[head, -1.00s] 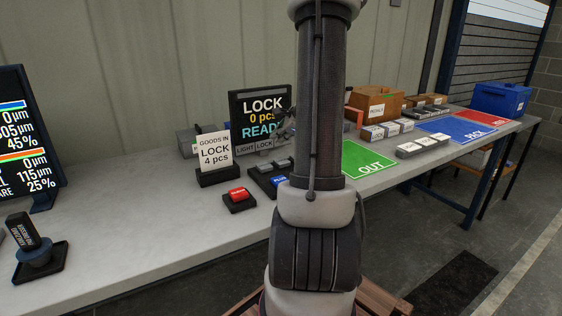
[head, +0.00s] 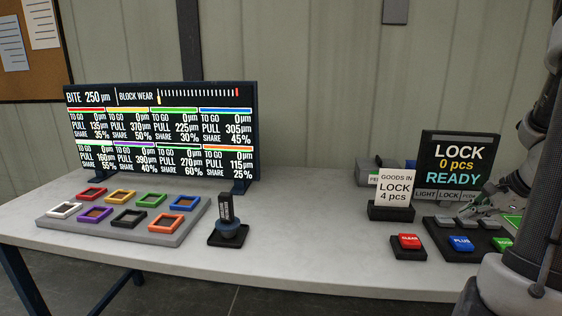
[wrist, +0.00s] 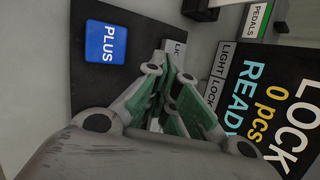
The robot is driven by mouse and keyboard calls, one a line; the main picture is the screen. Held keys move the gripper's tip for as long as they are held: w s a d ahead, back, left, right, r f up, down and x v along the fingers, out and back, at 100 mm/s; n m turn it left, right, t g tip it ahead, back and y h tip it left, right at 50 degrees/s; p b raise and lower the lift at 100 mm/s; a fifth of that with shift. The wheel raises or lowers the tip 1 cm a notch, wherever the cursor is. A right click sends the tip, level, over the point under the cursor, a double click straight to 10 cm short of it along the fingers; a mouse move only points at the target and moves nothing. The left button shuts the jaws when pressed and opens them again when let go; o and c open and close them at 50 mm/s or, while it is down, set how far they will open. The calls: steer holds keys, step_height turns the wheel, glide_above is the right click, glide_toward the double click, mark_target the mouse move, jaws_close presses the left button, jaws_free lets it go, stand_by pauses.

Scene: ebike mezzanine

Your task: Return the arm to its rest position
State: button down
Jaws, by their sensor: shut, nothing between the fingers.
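My gripper (head: 490,203) is at the right of the head view, in front of the LOCK display (head: 458,160) and above the button pad with the blue PLUS button (head: 461,243). My arm partly hides it there. In the wrist view my gripper (wrist: 168,75) has its green-padded fingers drawn together, with nothing held between them. The PLUS button (wrist: 107,43) lies to the left of the fingers and the LOCK display (wrist: 268,105) to the right. My arm stands at the right edge of the head view.
A GOODS IN sign (head: 394,190) and a red CLEAR button (head: 408,242) stand left of my gripper. A stamp-like tool (head: 228,228), a tray of coloured frames (head: 52,223) and a wide screen (head: 160,135) are further left. The bench (head: 310,235) between is clear.

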steer(key=s+a+r+n+g+h, duration=0.1)
steer(key=s+a+r+n, duration=0.5)
steer(key=s+a+n, duration=0.2)
steer(key=s+a+r+n+g+h, duration=0.1)
steer(key=s+a+r+n, duration=0.6)
steer(key=a+n, duration=0.6)
steer(key=shift+s, duration=0.4)
